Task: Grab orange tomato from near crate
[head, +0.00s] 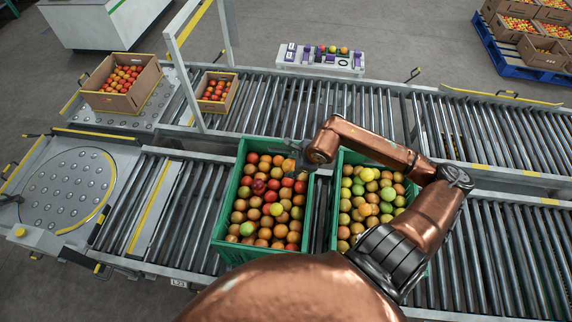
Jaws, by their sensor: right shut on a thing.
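Two green crates of mixed tomatoes stand side by side on the near roller conveyor: a left one (220,229) with red, orange and a few green tomatoes, and a right one (334,205) with green, yellow and orange ones. My right gripper (291,160) is over the back right part of the left crate. It is shut on an orange tomato (288,165), which is small and partly hidden by the fingers. I cannot tell its exact height above the other tomatoes. My right arm passes over the right crate and hides part of it. My left gripper is not in view.
A cardboard box (148,88) and a smaller one (233,94) of tomatoes stand at the back left. A grey metal post frame (186,70) rises beside them. A sorting panel (320,66) stands behind the far conveyor. The conveyor right of the crates is clear.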

